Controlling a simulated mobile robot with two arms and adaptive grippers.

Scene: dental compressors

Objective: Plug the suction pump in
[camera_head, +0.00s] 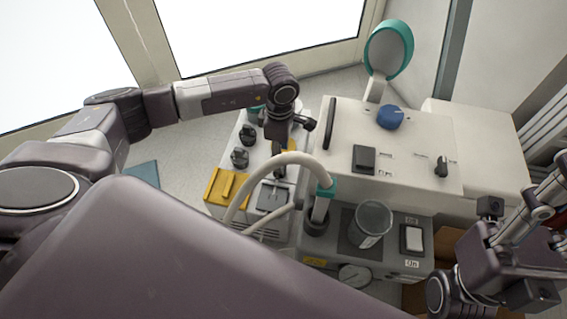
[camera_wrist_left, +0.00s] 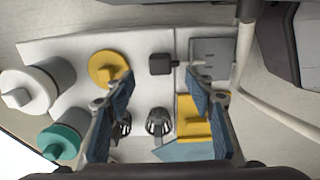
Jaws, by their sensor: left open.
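A grey unit (camera_head: 395,258) with a clear cup (camera_head: 371,222), a rocker switch and a thick pale hose (camera_head: 262,176) stands at the lower middle of the head view; it may be the suction pump. A low white unit (camera_wrist_left: 70,45) beside it carries a black square piece (camera_wrist_left: 162,64), a grey plate (camera_wrist_left: 212,50), a yellow plate (camera_wrist_left: 193,108) and dark round fittings (camera_wrist_left: 158,120). My left gripper (camera_wrist_left: 161,82) is open above this unit, with nothing visibly held. My right gripper (camera_head: 505,270) is at the lower right; its fingertips are unclear. I cannot make out the pump's plug.
A white cabinet (camera_head: 425,130) with a blue knob (camera_head: 390,117), black switch and teal-rimmed round part (camera_head: 389,48) stands behind. The hose arches close to my left gripper. A yellow round cap (camera_wrist_left: 105,66) and white and teal cylinders (camera_wrist_left: 60,142) sit on the low unit.

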